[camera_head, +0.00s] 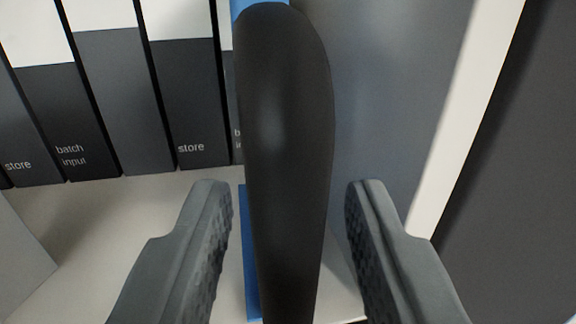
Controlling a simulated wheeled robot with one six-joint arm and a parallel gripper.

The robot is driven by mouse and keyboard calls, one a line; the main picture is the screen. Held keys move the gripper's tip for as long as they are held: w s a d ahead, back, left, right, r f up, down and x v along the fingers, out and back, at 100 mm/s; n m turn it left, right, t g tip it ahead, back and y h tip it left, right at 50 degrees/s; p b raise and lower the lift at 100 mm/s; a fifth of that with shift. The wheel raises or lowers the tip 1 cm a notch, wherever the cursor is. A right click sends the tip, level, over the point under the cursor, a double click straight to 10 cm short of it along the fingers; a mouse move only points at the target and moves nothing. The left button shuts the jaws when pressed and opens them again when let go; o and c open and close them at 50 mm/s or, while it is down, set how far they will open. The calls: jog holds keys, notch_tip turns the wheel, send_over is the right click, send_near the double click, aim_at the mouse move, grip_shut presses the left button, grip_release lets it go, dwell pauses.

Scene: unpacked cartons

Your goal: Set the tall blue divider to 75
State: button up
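The blue divider (250,255) shows only as a thin blue strip low in the view and a small blue patch at the top edge. A long black handle (285,120) stands in front and hides most of it. My gripper (289,195) is open. One finger is on each side of the handle's lower part, with a visible gap on both sides. No scale or number 75 can be seen.
Several dark binders with white tops, such as the batch input binder (65,120), stand in a row at left on a pale shelf (150,225). A grey side panel (400,90) with a white edge rises close on the right.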

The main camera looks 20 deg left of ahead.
jog(key=shift+w+a, duration=0.1)
jog(key=shift+w, duration=0.1)
grip_shut()
jog(key=s+a, duration=0.8)
jog(key=a, duration=0.3)
jog(key=shift+s+a, duration=0.25)
jog(key=shift+a, duration=0.15)
grip_release()
jog(key=shift+s+d, duration=0.1)
